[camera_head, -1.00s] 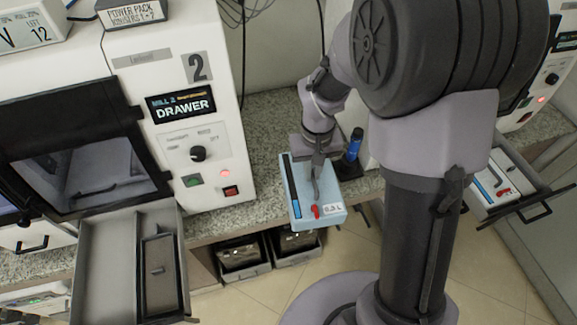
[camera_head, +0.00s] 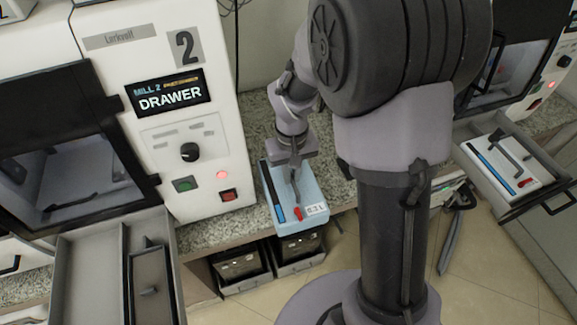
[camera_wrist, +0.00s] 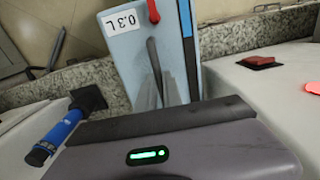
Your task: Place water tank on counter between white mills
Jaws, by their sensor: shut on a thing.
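The water tank (camera_head: 309,195) is a light blue box with a blue strip, a red tab and a litre label. It also shows in the wrist view (camera_wrist: 128,50), label end away from me. My gripper (camera_head: 294,172) is shut on the grey handle on its top. The tank is at the front of the speckled granite counter (camera_head: 252,112), close to the right side of white Mill 2 (camera_head: 128,75). I cannot tell whether it touches the counter. The right-hand white mill (camera_head: 559,90) stands across the gap; my arm hides part of the counter between.
Mill 2's open drawer (camera_head: 88,262) juts out at left. The right mill's open drawer (camera_head: 537,200) holds a similar tank (camera_head: 497,178). A blue-handled tool (camera_wrist: 60,135) stands beside my gripper in the wrist view. Bins (camera_head: 298,262) sit below the counter.

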